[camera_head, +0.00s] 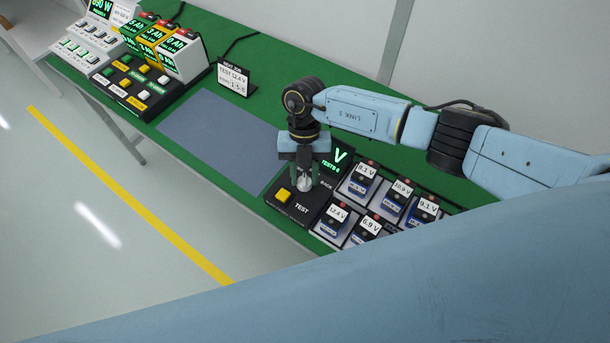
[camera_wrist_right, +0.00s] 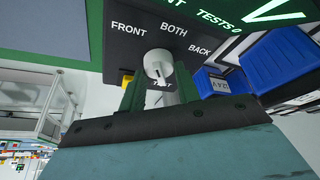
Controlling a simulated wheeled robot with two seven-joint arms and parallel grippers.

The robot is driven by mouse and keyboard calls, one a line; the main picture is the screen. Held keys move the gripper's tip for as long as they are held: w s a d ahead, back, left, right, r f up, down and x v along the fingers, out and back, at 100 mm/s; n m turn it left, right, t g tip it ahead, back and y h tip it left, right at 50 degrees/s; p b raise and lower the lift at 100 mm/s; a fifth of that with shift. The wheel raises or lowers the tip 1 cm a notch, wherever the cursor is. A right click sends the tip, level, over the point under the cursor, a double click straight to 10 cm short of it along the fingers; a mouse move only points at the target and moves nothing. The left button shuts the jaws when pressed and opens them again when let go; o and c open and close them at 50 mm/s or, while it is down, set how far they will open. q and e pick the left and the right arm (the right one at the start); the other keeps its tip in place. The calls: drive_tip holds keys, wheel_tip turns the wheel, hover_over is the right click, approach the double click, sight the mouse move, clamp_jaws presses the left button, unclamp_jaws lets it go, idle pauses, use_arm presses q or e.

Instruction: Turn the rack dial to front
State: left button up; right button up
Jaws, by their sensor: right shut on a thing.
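The rack dial (camera_head: 304,185) is a pale round knob on the black tester panel (camera_head: 283,210). My right gripper (camera_head: 303,176) points down over the panel and is shut on the dial. In the right wrist view the dial (camera_wrist_right: 157,64) shows between the green fingers, which partly hide its stem. The labels FRONT, BOTH and BACK arc around it on the panel. I cannot tell surely which label the dial points to. A yellow TEST button (camera_head: 283,195) is beside the dial. My left gripper is not in view.
A rack of battery packs (camera_head: 380,205) with voltage labels stands right of the panel. A grey mat (camera_head: 215,135) lies bare to the left on the green table. A card (camera_head: 233,78) stands behind it. Button boxes and chargers (camera_head: 135,85) are farther left.

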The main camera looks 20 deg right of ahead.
drive_tip(key=shift+a+n+h+b, duration=0.1)
drive_tip(key=shift+n+h+b, duration=0.6)
drive_tip(key=shift+n, duration=0.8)
drive_tip(key=o, duration=1)
drive_tip(key=shift+c, duration=0.2)
drive_tip(key=b+v, duration=0.1)
drive_tip(key=v, duration=1.2)
drive_tip(key=shift+r, duration=0.15)
drive_tip(key=shift+w, duration=0.1)
